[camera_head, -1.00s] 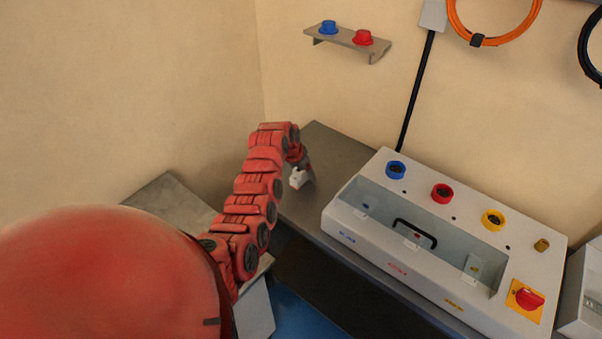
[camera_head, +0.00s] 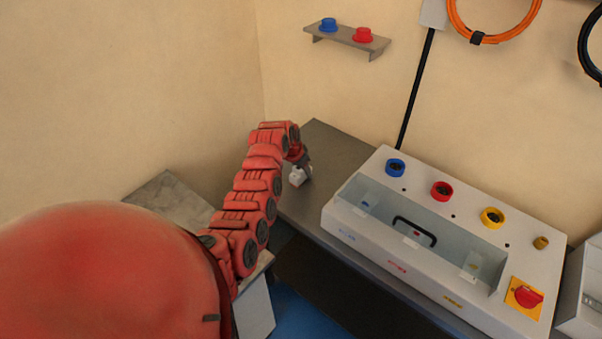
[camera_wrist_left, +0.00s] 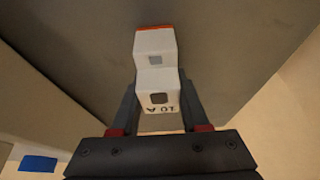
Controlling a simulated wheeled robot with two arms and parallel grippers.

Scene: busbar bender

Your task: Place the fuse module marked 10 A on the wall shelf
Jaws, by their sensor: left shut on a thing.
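The white fuse module (camera_wrist_left: 156,75) shows in the left wrist view between the fingers, with "10 A" printed on it and an orange strip at its far end. My left gripper (camera_wrist_left: 157,100) is shut on it. In the head view the left gripper (camera_head: 302,163) holds the small white module (camera_head: 298,177) over the left end of the grey bench; any gap below it is hard to tell. The wall shelf (camera_head: 345,37) is on the back wall, above and behind the gripper. My right gripper is not in view.
A blue cap (camera_head: 328,25) and a red cap (camera_head: 362,34) sit on the shelf. A large white panel box (camera_head: 380,245) with a recessed trough and black handle stands on the bench (camera_head: 325,150), right of the gripper. A black cable (camera_head: 417,88) runs down the wall.

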